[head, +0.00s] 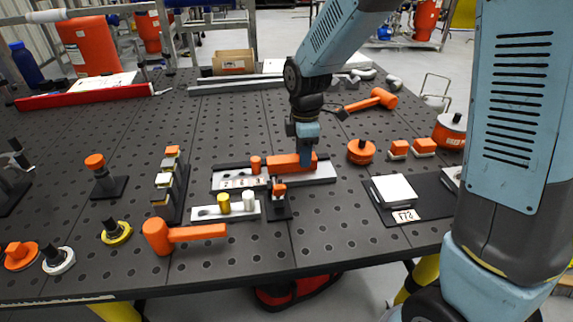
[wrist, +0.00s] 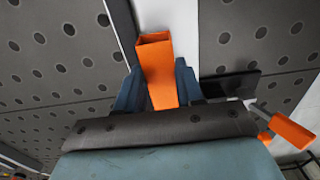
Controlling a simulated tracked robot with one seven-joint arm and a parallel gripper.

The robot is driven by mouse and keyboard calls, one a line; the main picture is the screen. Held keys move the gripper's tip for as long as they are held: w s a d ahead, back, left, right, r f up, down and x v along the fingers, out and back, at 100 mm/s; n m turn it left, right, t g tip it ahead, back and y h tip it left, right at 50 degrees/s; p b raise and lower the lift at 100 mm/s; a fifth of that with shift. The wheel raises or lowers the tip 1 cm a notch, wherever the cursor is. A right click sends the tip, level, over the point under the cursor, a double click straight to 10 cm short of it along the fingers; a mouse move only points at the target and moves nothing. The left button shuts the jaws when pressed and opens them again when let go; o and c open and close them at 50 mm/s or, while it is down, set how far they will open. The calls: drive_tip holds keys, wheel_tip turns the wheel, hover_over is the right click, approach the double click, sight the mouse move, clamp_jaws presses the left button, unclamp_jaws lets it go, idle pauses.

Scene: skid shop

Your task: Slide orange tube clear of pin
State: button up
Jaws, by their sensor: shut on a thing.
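The orange tube (head: 284,162) is a square hollow bar lying level over the pale fixture plate (head: 322,173) in the head view. My gripper (head: 305,160) reaches down from above and is shut on the tube near its right end. In the wrist view the tube (wrist: 158,68) is between the two blue-grey fingers, with its open end visible. A short upright orange cylinder (head: 256,165) stands just left of the tube. I cannot make out a pin inside the tube or tell whether the tube is around one.
A small black stand with an orange top (head: 279,190) is close in front of the tube. A white block with yellow and white pegs (head: 240,212) lies front left. An orange mallet (head: 190,233) lies nearer, and an orange knob (head: 361,151) is to the right. Bare perforated table shows between them.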

drive_tip(key=shift+w+d, duration=0.15)
drive_tip(key=shift+d, duration=0.45)
drive_tip(key=shift+w+d, duration=0.15)
drive_tip(key=shift+d, duration=0.4)
idle(0.4)
drive_tip(key=o, duration=1.2)
drive_tip(key=shift+r, duration=0.2)
drive_tip(key=shift+r, duration=3.35)
